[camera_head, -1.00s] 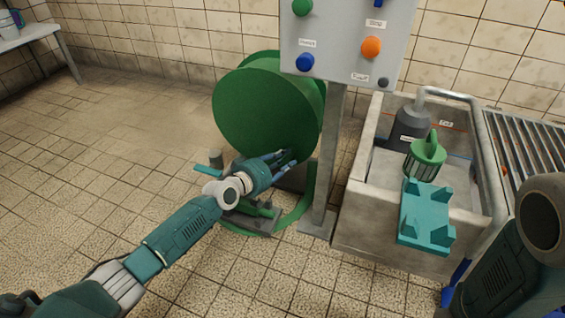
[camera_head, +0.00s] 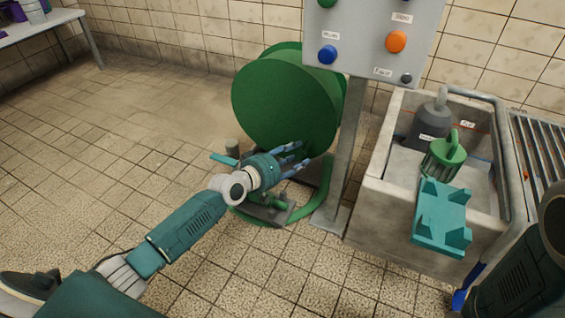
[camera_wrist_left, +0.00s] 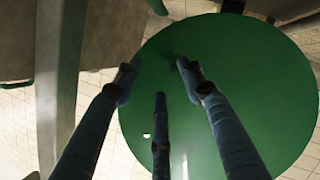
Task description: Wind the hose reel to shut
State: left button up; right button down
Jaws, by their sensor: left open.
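The green hose reel (camera_head: 285,105) stands on the floor in the middle of the head view, its round disc facing me. Its disc (camera_wrist_left: 235,75) fills much of the left wrist view. My left gripper (camera_head: 298,158) is at the lower front of the reel. Its blue fingers (camera_wrist_left: 160,85) are spread open in front of the disc, with nothing seen between them. I cannot tell whether a fingertip touches the disc. No crank handle shows clearly.
A grey panel (camera_head: 372,35) with coloured buttons stands on a post (camera_head: 347,150) just right of the reel. A concrete basin (camera_head: 385,215) holds a grey pump and a green strainer (camera_head: 443,157). A teal bracket (camera_head: 440,220) sits on its front. The floor at left is clear.

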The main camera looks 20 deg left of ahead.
pick_arm(q)
jog(key=v, duration=0.9)
jog(key=shift+d, duration=0.15)
jog(key=shift+c, duration=0.5)
